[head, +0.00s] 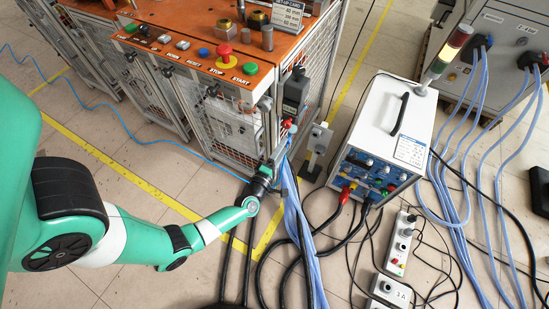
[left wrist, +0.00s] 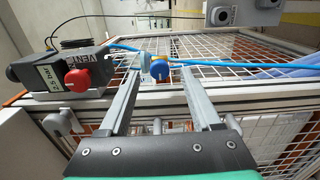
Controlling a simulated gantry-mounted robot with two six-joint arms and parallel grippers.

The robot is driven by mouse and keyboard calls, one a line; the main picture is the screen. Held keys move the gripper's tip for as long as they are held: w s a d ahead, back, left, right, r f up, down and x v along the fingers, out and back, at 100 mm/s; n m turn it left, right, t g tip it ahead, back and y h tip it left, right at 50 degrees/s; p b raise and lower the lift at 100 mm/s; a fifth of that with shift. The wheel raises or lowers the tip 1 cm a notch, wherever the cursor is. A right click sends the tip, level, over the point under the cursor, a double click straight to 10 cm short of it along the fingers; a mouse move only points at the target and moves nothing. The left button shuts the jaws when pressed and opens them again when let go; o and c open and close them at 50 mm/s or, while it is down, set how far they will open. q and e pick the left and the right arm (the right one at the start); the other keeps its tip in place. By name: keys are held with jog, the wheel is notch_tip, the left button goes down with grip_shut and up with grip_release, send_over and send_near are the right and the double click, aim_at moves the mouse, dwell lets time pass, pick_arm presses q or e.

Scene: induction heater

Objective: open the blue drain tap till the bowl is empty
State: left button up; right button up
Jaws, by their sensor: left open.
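A small round blue tap (left wrist: 159,69) with a yellow part behind it shows in the left wrist view, at the side of the wire-mesh frame. My left gripper (left wrist: 162,75) is open and empty, its two fingers on either side of the tap in that view. I cannot tell whether they touch it. No bowl can be made out. My right gripper is not in view.
A blue hose (left wrist: 235,62) runs past the tap. The orange-topped bench (head: 190,45), white power unit (head: 385,135) and hanging blue hoses (head: 293,215) surround my arm.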

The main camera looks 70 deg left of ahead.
pick_arm(q)
jog(key=p+v, duration=0.3)
jog(key=v, duration=0.6)
jog(key=shift+s+d, duration=0.25)
jog(key=shift+s, duration=0.1)
